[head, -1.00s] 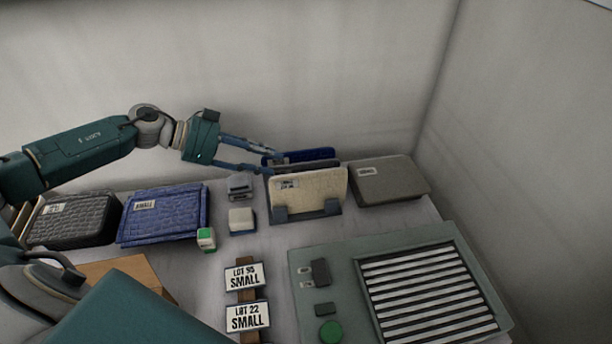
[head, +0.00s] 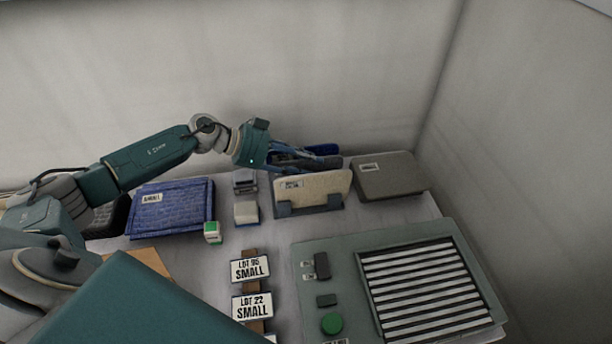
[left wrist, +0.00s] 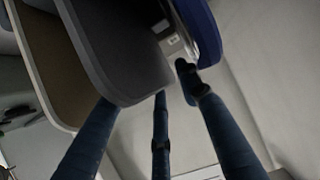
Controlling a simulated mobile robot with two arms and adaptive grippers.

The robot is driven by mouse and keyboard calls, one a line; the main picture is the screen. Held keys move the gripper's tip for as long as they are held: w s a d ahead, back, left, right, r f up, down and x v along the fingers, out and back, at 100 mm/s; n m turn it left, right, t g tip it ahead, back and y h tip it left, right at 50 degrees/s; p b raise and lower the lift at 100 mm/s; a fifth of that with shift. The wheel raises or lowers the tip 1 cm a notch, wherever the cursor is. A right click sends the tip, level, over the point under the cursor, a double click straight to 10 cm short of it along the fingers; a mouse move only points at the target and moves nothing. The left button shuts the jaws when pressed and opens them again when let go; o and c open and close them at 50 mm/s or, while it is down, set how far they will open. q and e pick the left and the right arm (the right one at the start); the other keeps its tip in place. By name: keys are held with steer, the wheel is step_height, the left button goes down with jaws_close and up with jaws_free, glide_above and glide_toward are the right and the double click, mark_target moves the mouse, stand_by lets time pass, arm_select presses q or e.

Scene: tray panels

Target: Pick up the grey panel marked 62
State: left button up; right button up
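A grey panel (head: 328,163) stands upright in a rack, between a cream panel (head: 318,186) in front and a blue panel (head: 322,149) behind. My left gripper (head: 306,160) is at the top of these panels, its fingers spread. In the left wrist view the grey panel (left wrist: 115,45) is close to the fingers, with the tan-looking cream panel (left wrist: 42,65) on its left and the blue panel (left wrist: 203,30) on its right. A pale label there is too blurred to read, so I cannot confirm 62. Contact with the grey panel is unclear. My right gripper is not in view.
A grey-brown case (head: 390,176) lies right of the rack. A grey-green machine with a slatted grille (head: 425,288) fills the front right. Walls close off the back and right.

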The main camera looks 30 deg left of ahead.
arm_select(q)
jaws_close()
